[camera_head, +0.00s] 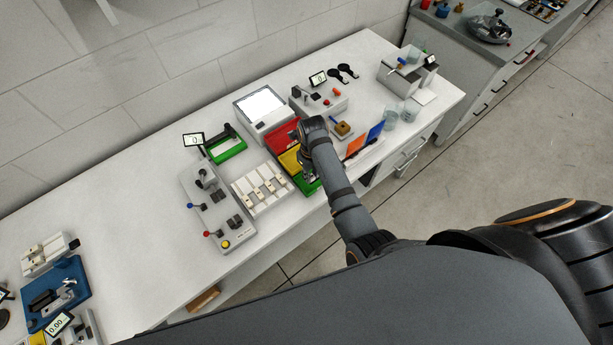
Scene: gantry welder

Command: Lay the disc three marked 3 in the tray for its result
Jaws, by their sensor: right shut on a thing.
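My right gripper (308,172) points down over the row of coloured trays, at the yellow and green ones. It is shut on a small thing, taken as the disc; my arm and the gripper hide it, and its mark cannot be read. The red tray (281,138) is farthest back, the yellow tray (288,161) is in the middle and the green tray (313,188) is nearest the front edge. The gripper covers part of the yellow and green trays. I cannot tell whether the held thing touches a tray. My left gripper is not in view.
A white rack (262,188) with slots and a grey fixture (215,205) with levers stand left of the trays. A white-topped box (262,108) and a green-based device (226,147) are behind. Orange (356,145) and blue (375,132) panels stand close to my right arm.

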